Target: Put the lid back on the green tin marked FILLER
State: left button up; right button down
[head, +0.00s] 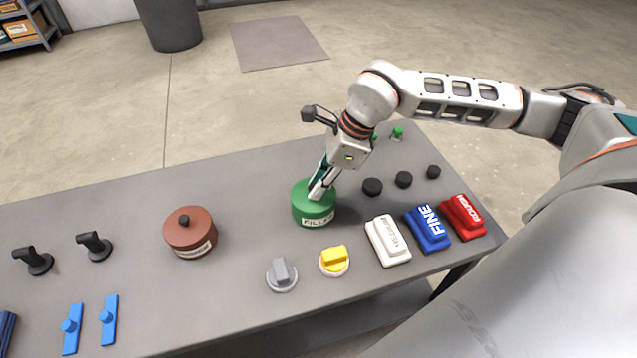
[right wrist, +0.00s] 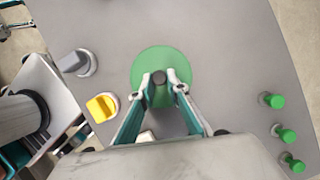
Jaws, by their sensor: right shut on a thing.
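The green tin marked FILLER (head: 314,212) stands upright on the grey table, its label facing the front. A round green lid (right wrist: 150,62) with a dark knob (right wrist: 159,77) shows in the right wrist view. My right gripper (head: 318,190) reaches down onto the green top from the upper right. In the right wrist view its fingers (right wrist: 160,78) are closed on the lid's knob. The lid lies over the tin; I see no clear gap, but cannot tell whether it is fully seated. A part at the upper left of the wrist view may be my left gripper (right wrist: 14,16), cut off.
A brown lidded tin (head: 190,235) stands to the left. A grey knob (head: 282,274), a yellow knob (head: 334,260) and white (head: 388,241), blue (head: 428,230) and red (head: 462,218) blocks line the front. Black knobs (head: 372,187) stand right of the tin. Behind it is clear.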

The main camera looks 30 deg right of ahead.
pick_arm(q)
jog(key=shift+w+r, duration=0.35)
jog(key=shift+s+a, duration=0.1)
jog(key=shift+s, duration=0.05)
jog(key=shift+s+f, duration=0.15)
jog(key=shift+s, duration=0.1)
dwell(0.4)
jog(key=shift+w+r, duration=0.45)
jog(key=shift+w, duration=0.15)
pick_arm(e)
jog(key=shift+f, duration=0.15)
pick_arm(q)
jog(key=shift+s+p, duration=0.35)
jog(key=shift+s, duration=0.05)
jog(key=shift+w+r, duration=0.1)
jog(key=shift+w, duration=0.15)
jog(key=shift+w+r, duration=0.1)
jog(key=shift+w, duration=0.15)
pick_arm(e)
jog(key=c, duration=1.9)
grip_release()
